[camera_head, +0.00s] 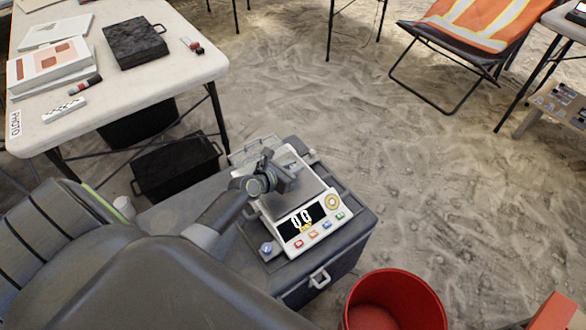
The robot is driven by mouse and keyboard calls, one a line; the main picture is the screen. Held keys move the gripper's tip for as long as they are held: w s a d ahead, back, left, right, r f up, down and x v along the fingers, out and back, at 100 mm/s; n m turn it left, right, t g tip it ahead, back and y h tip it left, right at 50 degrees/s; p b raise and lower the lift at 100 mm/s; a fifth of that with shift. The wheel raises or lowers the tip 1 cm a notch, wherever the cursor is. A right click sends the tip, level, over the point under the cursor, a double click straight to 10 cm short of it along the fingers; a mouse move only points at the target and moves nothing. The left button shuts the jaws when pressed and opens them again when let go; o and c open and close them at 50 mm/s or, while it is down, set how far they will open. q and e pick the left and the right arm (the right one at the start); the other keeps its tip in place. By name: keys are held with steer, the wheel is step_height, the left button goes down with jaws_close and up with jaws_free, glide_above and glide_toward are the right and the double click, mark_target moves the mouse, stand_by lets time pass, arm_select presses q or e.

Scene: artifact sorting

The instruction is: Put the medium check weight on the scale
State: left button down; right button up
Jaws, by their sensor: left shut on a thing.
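The scale (313,222) is white with a silver weighing plate, a dark display reading 0.0 and coloured buttons. It stands on a grey case. My left gripper (284,178) is over the scale's plate, covering part of it. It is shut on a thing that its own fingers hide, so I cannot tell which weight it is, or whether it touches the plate. A small silver knob-like piece (267,248), perhaps a check weight, sits on the dark mat left of the display. My right gripper is not in view.
The grey case (345,235) has a front handle. A red bucket (393,300) stands on the sand at lower right. A white table (160,84) with papers and a black box (134,44) is at upper left.

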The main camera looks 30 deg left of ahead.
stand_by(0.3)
arm_select(q)
steer(key=shift+f, duration=0.15)
steer(key=c, duration=1.3)
jaws_free()
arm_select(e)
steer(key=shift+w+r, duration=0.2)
arm_select(q)
steer(key=shift+r, duration=0.25)
steer(key=p+v, duration=0.2)
steer(key=v, duration=0.2)
steer(key=shift+s+r, duration=0.15)
steer(key=shift+s, duration=0.2)
steer(key=p+v, duration=0.1)
steer(key=v, duration=0.6)
steer(key=shift+s+a+p, duration=0.1)
steer(key=shift+p, duration=0.3)
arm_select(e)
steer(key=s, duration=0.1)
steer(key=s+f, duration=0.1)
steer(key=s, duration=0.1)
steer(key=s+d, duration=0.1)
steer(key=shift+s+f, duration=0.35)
